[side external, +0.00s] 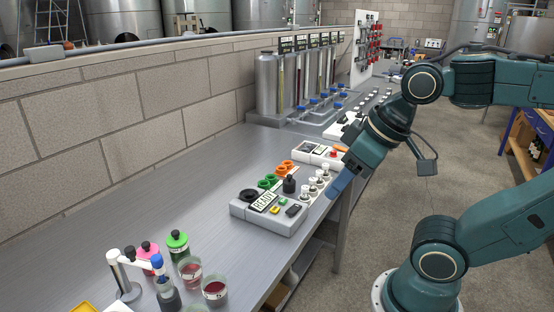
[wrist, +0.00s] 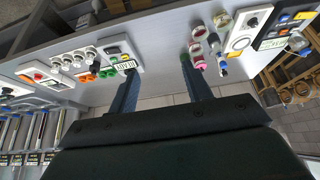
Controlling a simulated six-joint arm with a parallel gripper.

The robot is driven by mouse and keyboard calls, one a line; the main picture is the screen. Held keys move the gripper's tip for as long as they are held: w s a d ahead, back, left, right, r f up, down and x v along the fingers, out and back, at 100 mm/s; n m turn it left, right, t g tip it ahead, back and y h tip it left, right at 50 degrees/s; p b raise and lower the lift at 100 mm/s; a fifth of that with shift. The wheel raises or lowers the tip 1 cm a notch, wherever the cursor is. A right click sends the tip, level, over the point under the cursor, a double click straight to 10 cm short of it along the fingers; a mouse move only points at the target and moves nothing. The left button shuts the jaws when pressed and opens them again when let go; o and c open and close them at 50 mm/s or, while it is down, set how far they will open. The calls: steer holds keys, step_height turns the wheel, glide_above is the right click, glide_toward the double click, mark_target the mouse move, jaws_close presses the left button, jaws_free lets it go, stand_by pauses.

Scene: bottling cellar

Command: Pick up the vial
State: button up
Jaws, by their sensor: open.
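Several small containers could be the vial; I cannot tell which. My gripper (side external: 335,187) is by the bench's right edge, near the READY unit. In the wrist view my gripper (wrist: 159,70) is open, with nothing between its fingers; the READY unit (wrist: 125,62) lies beyond the left finger.
Two cups of red liquid (side external: 215,290) stand beside the capped bottles. A white instrument with a red button (side external: 320,153) and a row of steel dispensers (side external: 285,85) are farther back. The middle of the bench (side external: 165,185) is clear, with a block wall behind it.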

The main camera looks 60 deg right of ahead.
steer(key=w+d+n+g+h, duration=0.1)
steer(key=w+d+n+g, duration=0.2)
steer(key=w+d+n, duration=0.85)
steer(key=w+d+f+n+g, duration=0.1)
steer(key=w+d+f+n, duration=0.1)
steer(key=d, duration=0.4)
steer(key=w+d+f+n+g, duration=0.1)
steer(key=w+d+f+n, duration=0.1)
steer(key=w+d+f, duration=0.2)
steer(key=w+d+f+n+y, duration=0.1)
steer(key=w+d+f+n, duration=0.1)
steer(key=d+f, duration=0.4)
steer(key=w+d, duration=0.1)
steer(key=d, duration=0.2)
steer(key=shift+w+d+g, duration=0.15)
steer(key=shift+w+g, duration=0.2)
steer(key=shift+g, duration=0.05)
steer(key=shift+f, duration=0.2)
glide_above(305, 186)
steer(key=shift+f, duration=4.2)
